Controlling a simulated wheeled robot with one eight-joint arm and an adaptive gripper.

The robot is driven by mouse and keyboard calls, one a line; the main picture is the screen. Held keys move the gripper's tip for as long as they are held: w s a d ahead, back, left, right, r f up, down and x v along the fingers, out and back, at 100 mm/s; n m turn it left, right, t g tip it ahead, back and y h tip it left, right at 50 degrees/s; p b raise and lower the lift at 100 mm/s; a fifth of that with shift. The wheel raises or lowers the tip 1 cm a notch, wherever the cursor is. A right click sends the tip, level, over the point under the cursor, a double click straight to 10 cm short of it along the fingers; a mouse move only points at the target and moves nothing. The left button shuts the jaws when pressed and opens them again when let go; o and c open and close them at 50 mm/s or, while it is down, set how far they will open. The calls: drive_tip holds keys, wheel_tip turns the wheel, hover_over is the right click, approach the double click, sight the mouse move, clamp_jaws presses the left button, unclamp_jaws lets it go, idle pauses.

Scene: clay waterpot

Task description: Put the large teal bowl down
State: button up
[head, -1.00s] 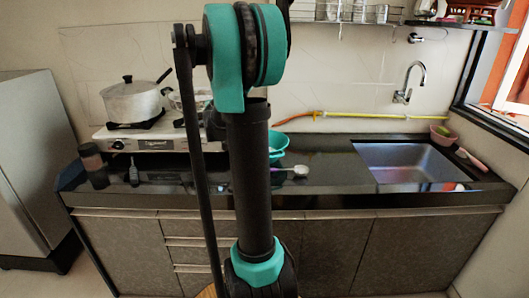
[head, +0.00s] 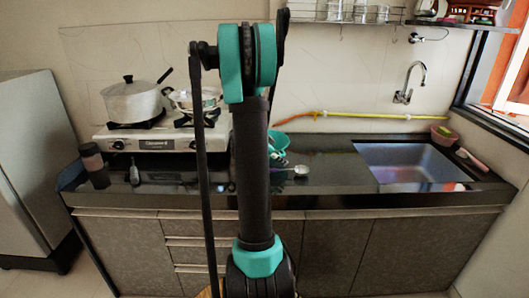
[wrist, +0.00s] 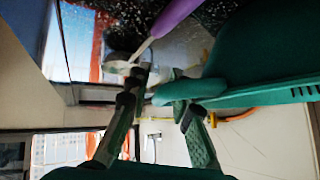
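The large teal bowl (head: 277,141) shows at the stove side of the counter, partly hidden behind my arm. In the wrist view it fills the upper right (wrist: 265,65), very close, and its rounded lip reaches in at my fingertips. My gripper (wrist: 160,98) has its two dark fingers bent inward with the lip between their tips. It looks shut on the lip, though the contact is partly covered. The bowl looks tilted in the head view. I cannot tell whether its base touches the counter.
A white-headed utensil (head: 301,170) lies on the dark counter; its purple handle (wrist: 178,14) shows in the wrist view. A stove (head: 150,139) with a lidded pot (head: 130,103) and a pan stands left. The sink (head: 410,163) is right. Counter between utensil and sink is clear.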

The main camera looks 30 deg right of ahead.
drive_tip(key=shift+d+f, duration=0.5)
clamp_jaws()
drive_tip(key=shift+r, duration=0.1)
